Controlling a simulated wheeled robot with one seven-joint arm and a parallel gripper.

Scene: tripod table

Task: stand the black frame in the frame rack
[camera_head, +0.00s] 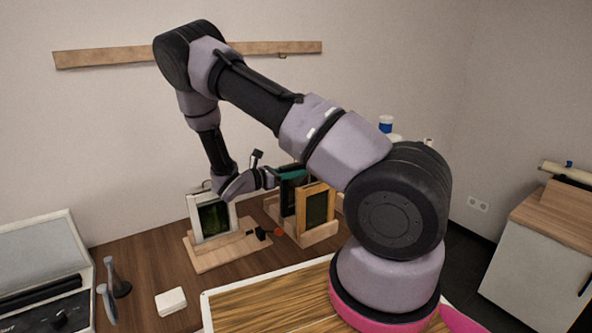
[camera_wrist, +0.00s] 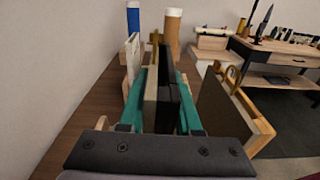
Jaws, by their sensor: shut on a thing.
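My gripper (camera_head: 293,173) reaches to the right over the frame rack, with its teal fingers shut on the black frame (camera_head: 288,196). In the wrist view the black frame (camera_wrist: 168,95) is upright between the fingers, beside a beige slab edge (camera_wrist: 151,98) that may be part of it. The frame rack (camera_head: 318,235) is light wood and stands on the table. A wooden frame (camera_head: 315,207) stands in it, in front of the black frame; it also shows in the wrist view (camera_wrist: 262,124). The black frame's lower edge is hidden, so I cannot tell whether it touches the rack.
A white frame (camera_head: 193,213) stands on a wooden base (camera_head: 205,262) left of the rack. Blue-and-white containers (camera_head: 386,124) stand behind the rack. The wall is close behind the table.

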